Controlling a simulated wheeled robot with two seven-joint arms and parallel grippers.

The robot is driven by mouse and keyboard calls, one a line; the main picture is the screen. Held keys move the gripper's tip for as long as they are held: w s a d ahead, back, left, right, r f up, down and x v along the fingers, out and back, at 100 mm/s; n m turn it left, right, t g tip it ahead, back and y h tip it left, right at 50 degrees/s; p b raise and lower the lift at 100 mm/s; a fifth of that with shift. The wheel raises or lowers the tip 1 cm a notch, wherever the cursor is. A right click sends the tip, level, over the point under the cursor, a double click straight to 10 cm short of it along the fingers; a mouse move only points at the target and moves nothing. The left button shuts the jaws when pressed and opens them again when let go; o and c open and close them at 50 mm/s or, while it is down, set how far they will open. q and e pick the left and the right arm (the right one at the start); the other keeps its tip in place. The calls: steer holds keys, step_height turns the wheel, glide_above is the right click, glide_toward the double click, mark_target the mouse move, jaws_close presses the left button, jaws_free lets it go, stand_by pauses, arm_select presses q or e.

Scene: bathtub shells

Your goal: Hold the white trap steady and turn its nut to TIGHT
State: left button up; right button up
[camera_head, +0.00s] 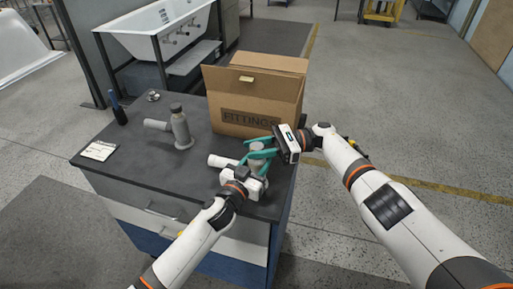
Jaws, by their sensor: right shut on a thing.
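The white trap stands on the dark bench top, and its white side pipe (219,161) points left. Its upright body and nut (257,148) are partly hidden by teal fingers. My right gripper (266,144) reaches in from the right and is shut on the upper part of the trap, at the nut. My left gripper (251,163) comes from the front, lower down, with its fingers at either side of the trap body. I cannot tell whether they touch it. The nut's markings are too small to read.
A grey trap (181,130) stands to the left on the bench top (150,178). A cardboard box marked FITTINGS (243,98) stands close behind the white trap.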

mark_target(258, 145)
steer(key=shift+d+f, duration=0.1)
steer(key=o, duration=1)
step_height(258, 145, up, 10)
steer(key=shift+r, duration=0.1)
